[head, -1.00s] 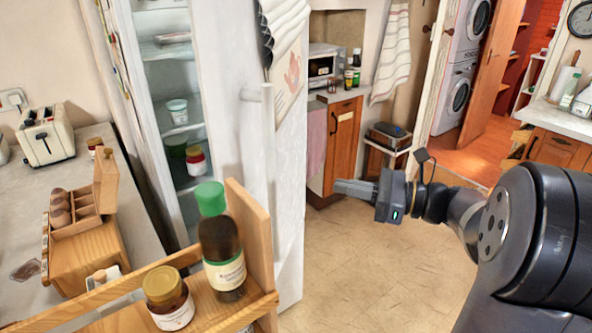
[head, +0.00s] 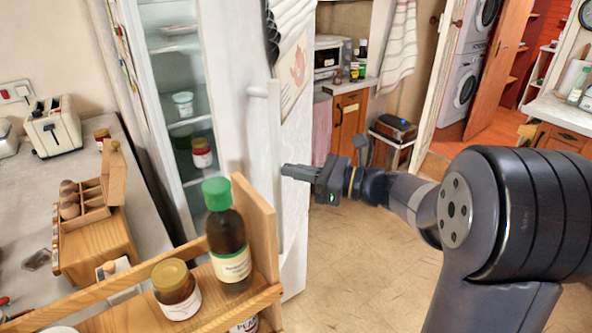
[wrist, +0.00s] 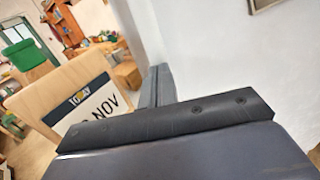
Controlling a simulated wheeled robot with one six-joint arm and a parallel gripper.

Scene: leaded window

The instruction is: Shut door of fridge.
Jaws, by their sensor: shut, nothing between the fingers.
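The fridge (head: 172,120) stands at the upper left of the head view with its shelves showing. Its white door (head: 296,185) is swung wide open toward me, with a vertical white handle (head: 275,150) on its outer face. My gripper (head: 284,171) is shut and empty, its tip at the outer face of the door, close to the handle. I cannot tell whether it touches. In the wrist view the shut fingers (wrist: 158,85) point at a pale white surface that fills the right side.
A wooden rack (head: 262,225) with a green-capped bottle (head: 228,235) and a jar (head: 176,290) stands in front. A counter (head: 30,205) with a toaster (head: 52,127) lies left. The tiled floor (head: 370,260) right of the door is clear.

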